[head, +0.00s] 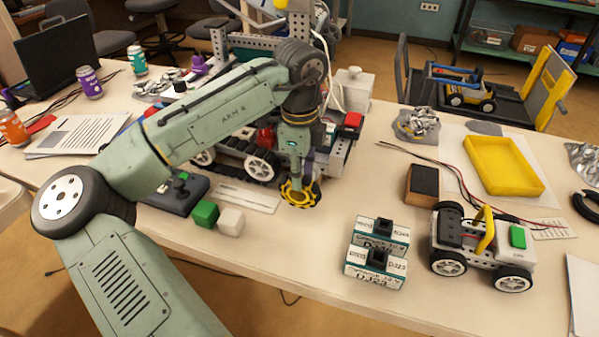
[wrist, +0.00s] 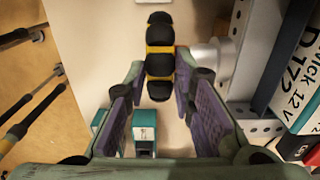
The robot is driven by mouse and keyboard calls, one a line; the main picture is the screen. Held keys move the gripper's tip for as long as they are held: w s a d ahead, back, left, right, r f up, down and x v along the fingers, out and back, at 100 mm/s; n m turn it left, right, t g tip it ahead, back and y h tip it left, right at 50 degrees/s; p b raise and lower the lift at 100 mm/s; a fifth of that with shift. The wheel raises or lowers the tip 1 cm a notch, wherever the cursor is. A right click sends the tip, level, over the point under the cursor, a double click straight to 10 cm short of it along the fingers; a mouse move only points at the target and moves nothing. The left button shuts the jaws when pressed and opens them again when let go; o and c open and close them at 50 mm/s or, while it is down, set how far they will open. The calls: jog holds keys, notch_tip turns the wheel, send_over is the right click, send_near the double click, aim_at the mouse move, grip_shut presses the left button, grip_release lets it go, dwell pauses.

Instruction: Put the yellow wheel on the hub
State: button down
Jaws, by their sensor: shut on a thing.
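The yellow wheel (head: 299,195) with black tread pads is upright at the lower end of my arm in the head view. My gripper (head: 297,172) is shut on it from above. In the wrist view the wheel (wrist: 160,64) shows edge-on between the two fingers of my gripper (wrist: 159,80). A pale metal cylinder, which looks like the hub (wrist: 207,62), sticks out from the robot's side just right of the wheel. I cannot tell whether the wheel touches it. In the head view the hub is hidden behind the wheel and my arm.
The tracked robot (head: 262,163) stands behind the wheel. Green (head: 204,213) and white (head: 231,220) cubes lie left front. Battery blocks (head: 376,268) and a small white car (head: 482,250) stand to the right. The table between wheel and batteries is clear.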

jog(key=shift+w+d+p, duration=0.25)
jog(key=shift+w+p, duration=0.3)
jog(key=shift+w, duration=0.2)
jog(key=shift+w+d+p, duration=0.2)
jog(key=shift+w+p, duration=0.4)
jog(key=shift+w, duration=0.2)
jog(key=shift+w+d+p, duration=0.25)
jog(key=shift+w+p, duration=0.3)
jog(key=shift+w, duration=0.2)
dwell(1.6)
jog(key=c, duration=1.3)
grip_release()
jog(key=shift+r+p, duration=1.15)
jog(key=shift+r, duration=0.1)
jog(key=shift+r+p, duration=0.35)
jog(key=shift+r, duration=1.95)
jog(key=shift+d, duration=0.1)
